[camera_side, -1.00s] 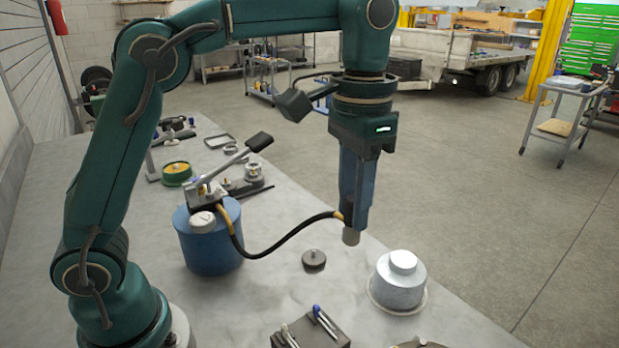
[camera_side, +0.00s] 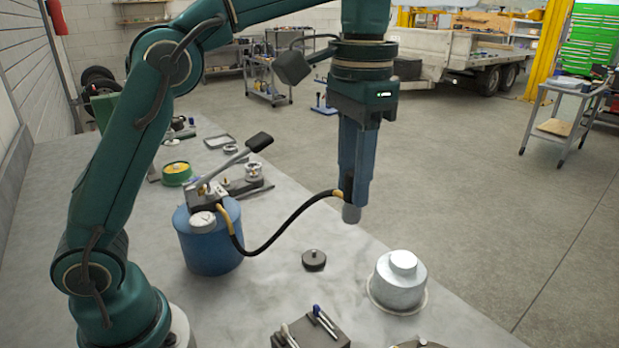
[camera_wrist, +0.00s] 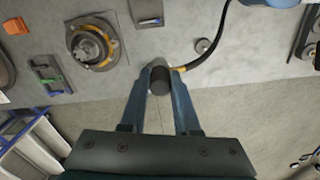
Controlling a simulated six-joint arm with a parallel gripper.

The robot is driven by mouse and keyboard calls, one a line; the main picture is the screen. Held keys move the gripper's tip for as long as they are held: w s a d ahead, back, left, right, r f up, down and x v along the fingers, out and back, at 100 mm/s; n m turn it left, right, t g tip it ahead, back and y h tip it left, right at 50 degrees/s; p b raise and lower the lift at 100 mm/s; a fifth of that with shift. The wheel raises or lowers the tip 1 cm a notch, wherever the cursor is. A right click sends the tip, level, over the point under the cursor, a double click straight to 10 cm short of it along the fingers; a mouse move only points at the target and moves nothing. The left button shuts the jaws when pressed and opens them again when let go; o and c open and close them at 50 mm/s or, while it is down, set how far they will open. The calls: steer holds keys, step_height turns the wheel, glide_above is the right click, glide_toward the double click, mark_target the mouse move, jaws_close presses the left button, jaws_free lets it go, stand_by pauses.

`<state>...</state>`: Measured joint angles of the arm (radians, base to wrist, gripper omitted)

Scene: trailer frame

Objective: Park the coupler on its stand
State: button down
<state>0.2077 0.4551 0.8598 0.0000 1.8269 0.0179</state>
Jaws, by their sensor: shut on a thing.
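The coupler (camera_side: 351,214) is a short grey cylinder on the end of a black hose with yellow ends. My gripper (camera_side: 352,195) points down and is shut on it, holding it above the bench near its far edge. In the wrist view the dark coupler end (camera_wrist: 160,78) sits between the converging blue fingers. A silver stepped cylinder (camera_side: 398,285) stands on the bench to the lower right, apart from the coupler. In the wrist view, a round flanged fitting with a dark centre (camera_wrist: 93,45) lies left of the coupler. I cannot tell which thing is the stand.
The hose (camera_side: 285,236) runs slack to a blue hand pump (camera_side: 208,243) on the left. A dark knurled disc (camera_side: 314,260) lies on the bench below the hose. A dark block with tools (camera_side: 312,330) sits at the front. Bare bench (camera_side: 270,285) surrounds the disc.

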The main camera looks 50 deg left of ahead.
steer(key=shift+w, duration=0.1)
steer(key=shift+w+f, duration=0.1)
steer(key=shift+w, duration=0.15)
steer(key=shift+w+a+f+n, duration=0.45)
steer(key=shift+a+f+n, duration=0.55)
steer(key=shift+a+f, duration=1.3)
steer(key=shift+w+a+f+n, duration=0.45)
steer(key=shift+a+f+n, duration=0.55)
steer(key=shift+a+f, duration=1.35)
steer(key=shift+w+a+f+n, duration=0.45)
steer(key=shift+a+f+n, duration=0.75)
steer(key=shift+f, duration=2)
steer(key=shift+a+f, duration=0.25)
steer(key=shift+f, duration=0.65)
steer(key=shift+c, duration=0.8)
jaws_free()
